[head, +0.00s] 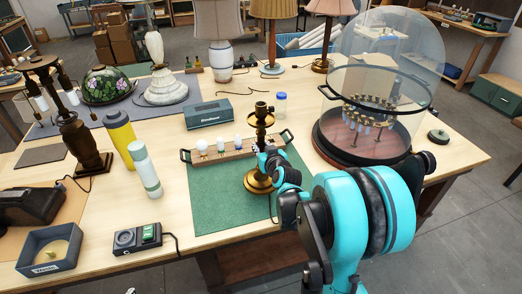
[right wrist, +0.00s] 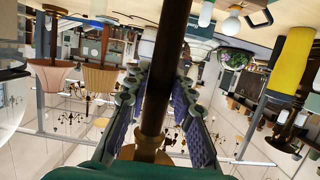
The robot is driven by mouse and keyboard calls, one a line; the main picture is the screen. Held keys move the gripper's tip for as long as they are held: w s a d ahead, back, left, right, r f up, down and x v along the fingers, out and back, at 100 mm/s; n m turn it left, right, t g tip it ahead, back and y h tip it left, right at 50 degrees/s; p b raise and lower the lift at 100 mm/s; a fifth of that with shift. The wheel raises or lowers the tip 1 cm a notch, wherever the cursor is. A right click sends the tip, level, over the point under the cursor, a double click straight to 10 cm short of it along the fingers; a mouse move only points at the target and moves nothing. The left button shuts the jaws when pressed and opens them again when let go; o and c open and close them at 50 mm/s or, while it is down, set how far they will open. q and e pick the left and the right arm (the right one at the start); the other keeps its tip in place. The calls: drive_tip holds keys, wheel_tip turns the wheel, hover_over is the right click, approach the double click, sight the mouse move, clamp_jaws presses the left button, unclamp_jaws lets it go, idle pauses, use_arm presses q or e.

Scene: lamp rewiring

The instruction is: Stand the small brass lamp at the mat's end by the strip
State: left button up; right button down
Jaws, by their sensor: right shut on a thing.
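The small brass lamp (head: 261,122) stands upright over the right part of the green mat (head: 215,208), close in front of the wooden strip (head: 208,157) with white bulbs. Its round base (head: 257,183) is over the mat; I cannot tell whether it touches. My right gripper (head: 267,160) is shut on the lamp's stem, partly hiding it. In the right wrist view, the dark stem (right wrist: 164,75) runs between the two padded fingers of the gripper (right wrist: 155,110), with a brass collar at the bottom. My left gripper is not in view.
A glass dome (head: 385,60) on a dark base stands close right of the lamp. A blue-grey box (head: 208,114) and a blue-capped jar (head: 281,103) are behind the strip. The mat's left part is clear.

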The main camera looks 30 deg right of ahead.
idle(0.3)
drive_tip(key=w+a, duration=0.2)
drive_tip(key=a, duration=0.8)
drive_tip(key=w+a+b, duration=0.1)
drive_tip(key=w+a, duration=0.1)
drive_tip(key=a, duration=0.7)
drive_tip(key=shift+w+a, duration=0.35)
idle(0.9)
drive_tip(key=shift+b, duration=0.3)
idle(0.7)
drive_tip(key=shift+f+b, duration=2.15)
drive_tip(key=shift+f, duration=0.3)
idle(0.4)
drive_tip(key=c, duration=1.2)
unclamp_jaws()
drive_tip(key=shift+s, duration=0.1)
